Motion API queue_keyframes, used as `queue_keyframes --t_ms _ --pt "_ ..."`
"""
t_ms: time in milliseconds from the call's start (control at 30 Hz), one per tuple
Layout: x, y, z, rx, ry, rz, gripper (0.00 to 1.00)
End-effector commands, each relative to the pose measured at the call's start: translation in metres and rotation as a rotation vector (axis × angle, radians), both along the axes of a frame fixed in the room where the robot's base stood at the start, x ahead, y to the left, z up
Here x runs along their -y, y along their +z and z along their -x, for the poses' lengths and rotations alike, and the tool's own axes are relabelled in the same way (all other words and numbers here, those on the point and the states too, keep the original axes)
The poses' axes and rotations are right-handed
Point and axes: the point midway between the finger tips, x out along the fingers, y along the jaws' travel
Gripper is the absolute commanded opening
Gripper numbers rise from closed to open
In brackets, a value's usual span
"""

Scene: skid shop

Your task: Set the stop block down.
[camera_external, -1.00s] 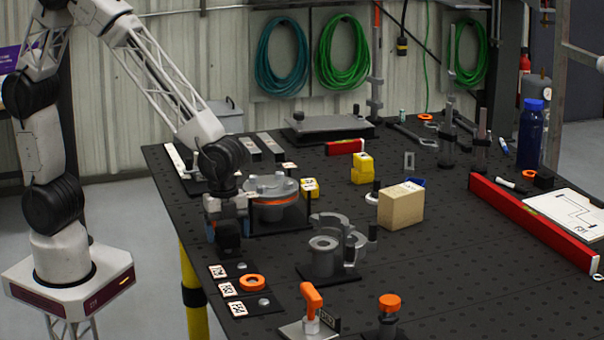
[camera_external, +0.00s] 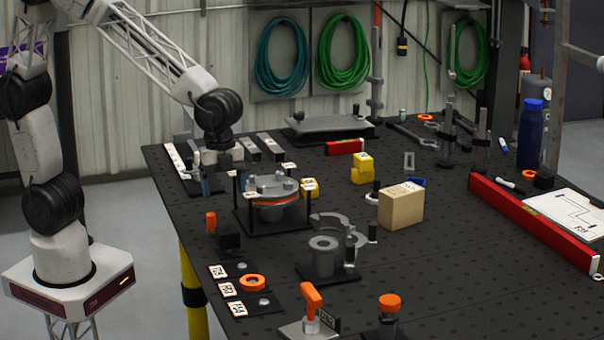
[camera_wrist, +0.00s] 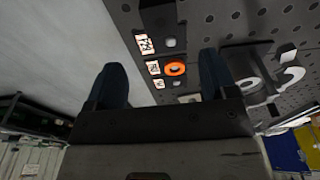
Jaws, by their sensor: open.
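The stop block appears to be the dark block (camera_external: 229,241) with an orange knob at its left. It rests on the black table near the left edge, in front of the round flanged housing (camera_external: 277,212). A dark block, probably the same one, shows at the top of the wrist view (camera_wrist: 157,14), partly cut off. My gripper (camera_external: 220,183) is raised above and behind the block, clear of it. In the wrist view its two blue fingers (camera_wrist: 160,82) stand wide apart with nothing between them.
The housing sits in a frame with upright posts, close to my gripper. Label plates with an orange ring (camera_external: 252,283) lie in front of the block. A grey bored part (camera_external: 323,257) stands to the right. A tan box (camera_external: 401,207) is farther right. Open table lies at front right.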

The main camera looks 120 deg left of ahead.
Motion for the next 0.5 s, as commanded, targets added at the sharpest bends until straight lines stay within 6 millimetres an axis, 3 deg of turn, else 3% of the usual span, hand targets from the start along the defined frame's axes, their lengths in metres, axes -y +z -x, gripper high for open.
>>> queue_keyframes --t_ms 500 --pt "-0.001 0.0097 0.0008 0.0 0.0 0.0 0.79"
